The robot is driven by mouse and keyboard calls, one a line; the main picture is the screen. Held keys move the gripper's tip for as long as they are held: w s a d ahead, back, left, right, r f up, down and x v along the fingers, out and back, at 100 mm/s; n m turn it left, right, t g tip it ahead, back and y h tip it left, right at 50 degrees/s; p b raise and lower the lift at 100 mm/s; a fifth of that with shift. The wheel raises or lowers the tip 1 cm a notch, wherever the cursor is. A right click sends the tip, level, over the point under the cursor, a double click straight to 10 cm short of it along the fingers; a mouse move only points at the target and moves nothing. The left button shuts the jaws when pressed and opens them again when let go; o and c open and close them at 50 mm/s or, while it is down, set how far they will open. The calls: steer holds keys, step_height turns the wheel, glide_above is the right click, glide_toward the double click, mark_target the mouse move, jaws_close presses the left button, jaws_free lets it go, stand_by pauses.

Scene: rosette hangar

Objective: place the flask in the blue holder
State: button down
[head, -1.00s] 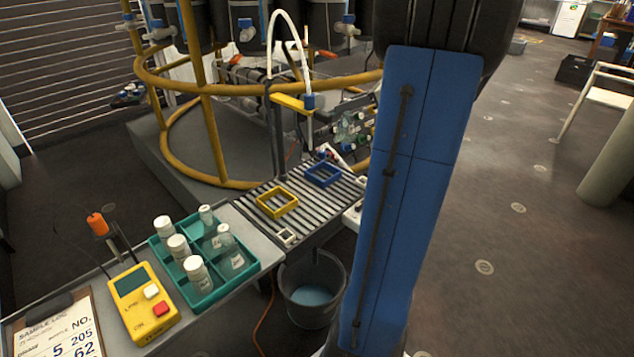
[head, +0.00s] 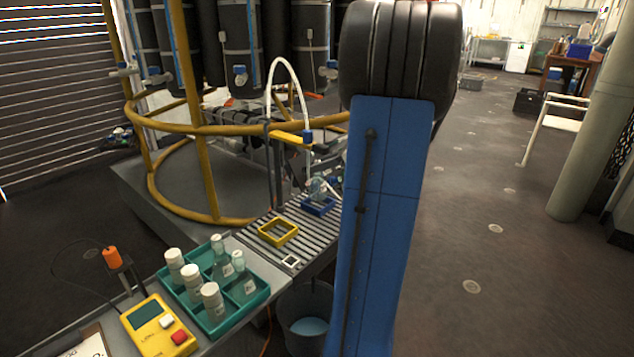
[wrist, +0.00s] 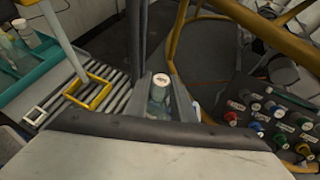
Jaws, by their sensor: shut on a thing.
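The flask, a clear bottle with a white, red-lettered cap (wrist: 160,83), stands between the fingers of my gripper (wrist: 161,103) in the wrist view. My gripper is shut on it. In the head view the flask (head: 317,187) shows at the blue holder (head: 318,207), a low square frame at the far end of the ribbed rack. I cannot tell whether its base is inside the frame or just above it. My blue arm hides most of the gripper in the head view. The blue holder is not visible in the wrist view.
A yellow holder (head: 278,232) and a small white frame (head: 291,262) sit empty on the ribbed rack. A teal tray (head: 257,299) holds several bottles. A white hose (head: 270,75) arches over the rack. A bucket (head: 305,325) stands below. Yellow railing (head: 201,130) is behind.

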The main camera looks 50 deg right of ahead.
mark_target(319, 174)
steer(key=shift+f, duration=2.1)
steer(key=shift+f, duration=0.1)
steer(key=c, duration=1.5)
jaws_free()
steer(key=shift+s+d+r, duration=0.15)
steer(key=shift+s+r, duration=0.05)
steer(key=v, duration=1.1)
steer(key=shift+s+r, duration=0.1)
steer(key=shift+s, duration=0.15)
